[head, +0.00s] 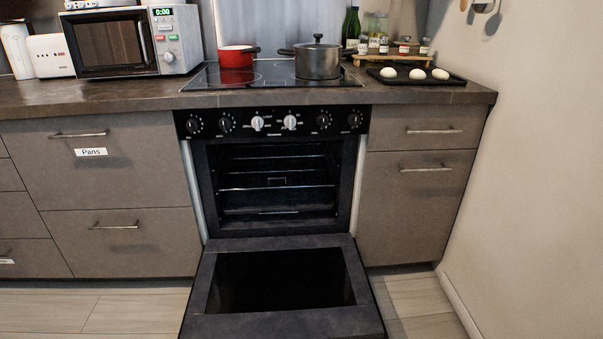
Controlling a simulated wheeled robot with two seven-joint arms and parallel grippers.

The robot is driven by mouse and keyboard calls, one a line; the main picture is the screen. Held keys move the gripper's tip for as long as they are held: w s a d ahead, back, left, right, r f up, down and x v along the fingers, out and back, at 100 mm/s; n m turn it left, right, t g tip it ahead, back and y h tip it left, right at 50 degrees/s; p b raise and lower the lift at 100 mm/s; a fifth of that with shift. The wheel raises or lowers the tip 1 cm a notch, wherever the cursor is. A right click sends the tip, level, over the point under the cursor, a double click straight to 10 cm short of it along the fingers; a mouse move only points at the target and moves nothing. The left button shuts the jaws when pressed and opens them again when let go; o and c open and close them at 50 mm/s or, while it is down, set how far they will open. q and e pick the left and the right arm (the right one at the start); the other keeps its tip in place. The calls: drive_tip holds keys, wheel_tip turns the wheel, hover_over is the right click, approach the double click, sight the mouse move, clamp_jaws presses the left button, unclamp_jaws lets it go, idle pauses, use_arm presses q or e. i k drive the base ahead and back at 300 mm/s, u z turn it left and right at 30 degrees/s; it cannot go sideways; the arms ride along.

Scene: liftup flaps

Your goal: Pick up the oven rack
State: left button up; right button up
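The oven (272,124) stands in the middle of the counter, with its door (282,325) folded down flat and its dark cavity open. An oven rack (277,188) shows inside as thin metal bars across the cavity, with a light front edge. The rack's back part is dark and hard to make out. Neither of my grippers is in view, and nothing touches the rack.
The lowered door juts out in front of the cavity. Drawers (118,165) stand left and a cabinet (418,205) right, both shut. A red pot (237,58), a grey pot (318,60) and a black tray (438,80) with white round items sit on top.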

sight(274, 175)
drive_tip(key=z, duration=0.45)
drive_tip(key=k, duration=0.95)
drive_tip(key=u, duration=0.35)
drive_tip(key=i, duration=1.95)
drive_tip(key=z, duration=1.05)
